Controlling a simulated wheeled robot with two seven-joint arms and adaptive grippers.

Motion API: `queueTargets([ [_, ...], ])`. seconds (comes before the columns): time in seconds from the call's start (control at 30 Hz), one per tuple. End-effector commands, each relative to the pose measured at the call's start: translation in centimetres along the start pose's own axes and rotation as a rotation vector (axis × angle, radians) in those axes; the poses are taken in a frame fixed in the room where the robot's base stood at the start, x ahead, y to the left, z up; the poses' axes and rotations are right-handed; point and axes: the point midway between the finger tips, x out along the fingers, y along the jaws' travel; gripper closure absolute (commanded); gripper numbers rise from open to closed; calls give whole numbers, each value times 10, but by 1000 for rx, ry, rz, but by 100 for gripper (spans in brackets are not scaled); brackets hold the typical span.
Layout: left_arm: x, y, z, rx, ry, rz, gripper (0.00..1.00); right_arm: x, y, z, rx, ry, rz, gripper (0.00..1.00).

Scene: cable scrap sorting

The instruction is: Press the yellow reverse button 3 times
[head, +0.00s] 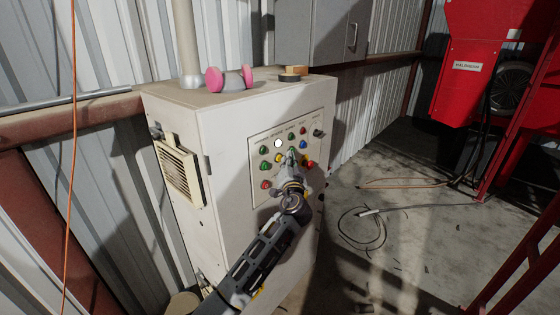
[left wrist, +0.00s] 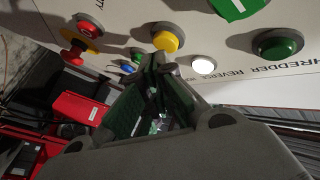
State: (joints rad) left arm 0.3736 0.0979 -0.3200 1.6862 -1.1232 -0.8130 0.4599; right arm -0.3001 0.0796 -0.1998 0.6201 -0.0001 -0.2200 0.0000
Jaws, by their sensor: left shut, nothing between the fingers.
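The yellow button (head: 279,157) sits on the front control panel (head: 259,187) of a pale cabinet, just below a lit white button (head: 278,143). My left gripper (head: 291,160) is shut and empty, in front of the panel just right of the yellow button. In the left wrist view, the yellow button (left wrist: 165,39) stands just beyond the shut fingertips (left wrist: 160,60), which overlap its lower edge. I cannot tell whether they touch it. The lit white button (left wrist: 203,65) is beside the fingertips, near upside-down "SHREDDER REVERSE" lettering. My right gripper is not in view.
Other buttons crowd the panel: green ones (left wrist: 277,46), a blue one (left wrist: 127,68) and a red mushroom button (left wrist: 84,32). Pink ear defenders (head: 230,79) and a tape roll (head: 290,76) lie on the cabinet top (head: 190,96). Cables (head: 362,230) lie on the floor at right.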

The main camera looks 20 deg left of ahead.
Motion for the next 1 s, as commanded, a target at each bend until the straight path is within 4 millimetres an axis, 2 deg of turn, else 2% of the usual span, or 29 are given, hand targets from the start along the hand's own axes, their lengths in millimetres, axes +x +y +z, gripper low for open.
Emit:
queueTargets([
  [0.6, -5, 4, -4, -2, 1, 2, 100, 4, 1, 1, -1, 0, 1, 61],
  [1.0, -21, 16, -14, -3, 0, 2, 100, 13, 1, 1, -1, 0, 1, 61],
])
